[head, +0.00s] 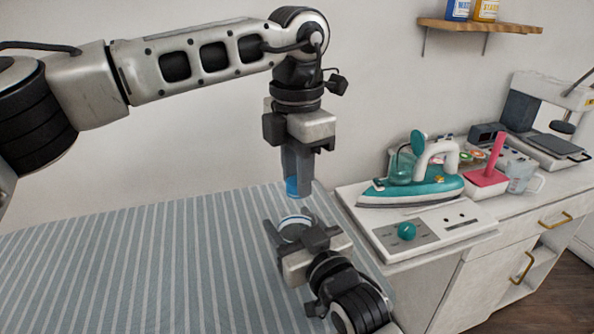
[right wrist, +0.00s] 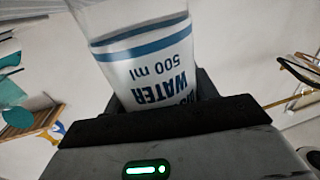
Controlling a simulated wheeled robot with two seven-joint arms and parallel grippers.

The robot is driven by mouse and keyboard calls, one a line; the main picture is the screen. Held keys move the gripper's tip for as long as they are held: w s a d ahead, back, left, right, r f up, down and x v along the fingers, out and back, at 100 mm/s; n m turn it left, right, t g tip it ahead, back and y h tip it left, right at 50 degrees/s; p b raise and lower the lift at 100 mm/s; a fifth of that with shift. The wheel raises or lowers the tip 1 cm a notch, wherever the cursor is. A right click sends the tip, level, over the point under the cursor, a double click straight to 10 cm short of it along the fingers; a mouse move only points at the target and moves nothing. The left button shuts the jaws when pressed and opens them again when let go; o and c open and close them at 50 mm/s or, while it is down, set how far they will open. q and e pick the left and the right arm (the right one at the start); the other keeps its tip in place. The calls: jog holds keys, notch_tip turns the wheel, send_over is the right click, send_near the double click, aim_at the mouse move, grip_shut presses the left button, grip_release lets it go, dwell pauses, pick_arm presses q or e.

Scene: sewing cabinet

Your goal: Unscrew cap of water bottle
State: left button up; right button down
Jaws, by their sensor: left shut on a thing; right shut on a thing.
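The water bottle (right wrist: 150,60) is clear with a white label, blue bands and the words "WATER" and "500 ml". In the head view its body (head: 295,226) stands between the fingers of my right gripper (head: 291,234), which is shut on it. My left gripper (head: 297,178) points down from above and is shut on the blue cap (head: 292,187). The cap is above the bottle's label. The clear part between them is faint, so I cannot tell whether the cap still touches the neck. The right wrist view shows the bottle held close, its cap out of view.
A striped ironing surface (head: 130,260) lies to the left and below. On the right, a teal iron (head: 435,185) rests on a white station (head: 440,228) on the cabinet.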

pick_arm(q)
jog(key=n, duration=0.8)
pick_arm(e)
jog(key=shift+f, duration=0.1)
pick_arm(q)
jog(key=n, duration=0.4)
jog(key=shift+n, duration=0.4)
jog(key=n, duration=1.1)
jog(key=shift+n, duration=0.4)
jog(key=shift+r, duration=0.2)
jog(key=shift+r, duration=1)
